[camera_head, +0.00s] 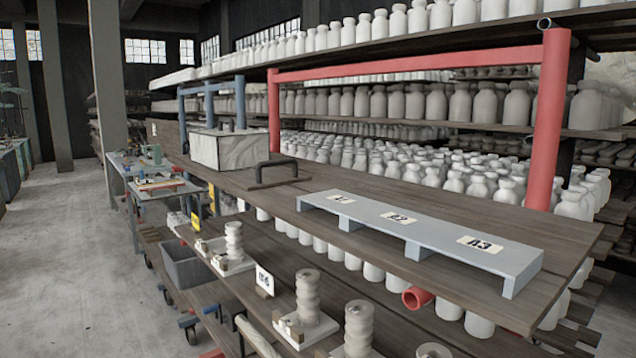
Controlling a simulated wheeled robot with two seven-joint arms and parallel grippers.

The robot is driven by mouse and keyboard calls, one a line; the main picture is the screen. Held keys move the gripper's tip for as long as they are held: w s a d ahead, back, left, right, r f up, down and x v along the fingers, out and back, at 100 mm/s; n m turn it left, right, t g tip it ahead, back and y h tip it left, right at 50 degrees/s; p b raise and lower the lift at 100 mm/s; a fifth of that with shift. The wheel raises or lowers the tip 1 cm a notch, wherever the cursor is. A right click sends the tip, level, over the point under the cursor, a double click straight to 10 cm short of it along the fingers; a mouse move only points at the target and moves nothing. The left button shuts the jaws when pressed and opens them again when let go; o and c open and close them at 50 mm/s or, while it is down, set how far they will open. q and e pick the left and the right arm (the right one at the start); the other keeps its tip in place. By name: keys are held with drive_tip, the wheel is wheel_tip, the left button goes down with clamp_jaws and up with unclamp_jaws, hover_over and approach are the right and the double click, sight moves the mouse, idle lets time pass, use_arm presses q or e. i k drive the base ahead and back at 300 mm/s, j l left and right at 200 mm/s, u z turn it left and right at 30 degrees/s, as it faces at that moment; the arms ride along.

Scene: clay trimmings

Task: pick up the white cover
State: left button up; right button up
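A whitish, streaked, box-shaped thing (228,151) sits on the upper wooden shelf (330,182), left of centre. It is the nearest match to a white cover, but I cannot tell whether it is a loose cover or a solid box. Short dark pegs show at its top. A dark board with a black arched handle (277,163) lies just to its right. Neither of my grippers is in view.
A pale blue-grey raised plank (368,215) marked A1, A2 and A3 stands on the shelf at the right. A red frame (548,120) and a blue frame (240,100) rise from the shelf. Ribbed pale stacks (308,295) stand lower. Open floor (70,250) lies left.

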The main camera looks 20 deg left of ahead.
sight(220, 150)
drive_tip(key=i+j+z, duration=0.25)
drive_tip(key=j, duration=0.35)
drive_tip(key=j+z, duration=0.2)
drive_tip(key=j, duration=0.4)
drive_tip(key=i+j+z, duration=0.25)
drive_tip(key=j, duration=0.4)
drive_tip(key=j+z, duration=0.15)
drive_tip(key=j, duration=3.3)
drive_tip(key=i, duration=0.05)
